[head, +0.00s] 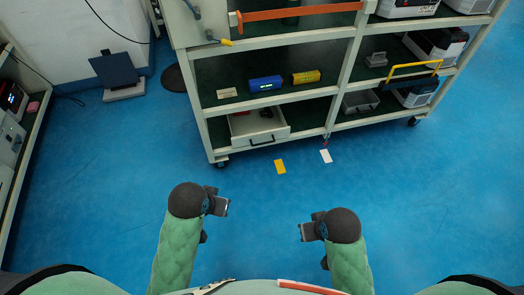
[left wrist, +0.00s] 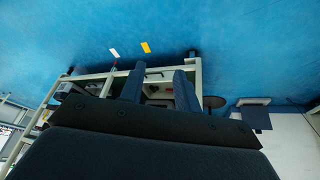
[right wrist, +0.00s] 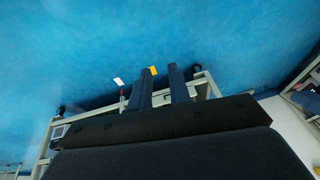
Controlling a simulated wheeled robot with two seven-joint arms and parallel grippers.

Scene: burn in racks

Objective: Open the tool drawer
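A pale drawer (head: 258,129) with a dark handle (head: 262,142) is on the bottom shelf of the rack, at its left end. Its top is uncovered and dark items show inside. The drawer also shows partly between the fingers in the left wrist view (left wrist: 158,95). My left gripper (head: 223,206) is open and empty, out over the floor in front of the rack, apart from the drawer. My right gripper (head: 306,232) is open and empty, lower and to the right, also apart from the drawer. Its fingers stand apart in the right wrist view (right wrist: 161,78).
The wheeled rack (head: 345,80) holds a blue box (head: 265,83), a yellow box (head: 306,77) and a grey bin (head: 360,102). A yellow card (head: 280,166) and a white card (head: 326,156) lie on the blue floor. Floor between me and the rack is otherwise clear.

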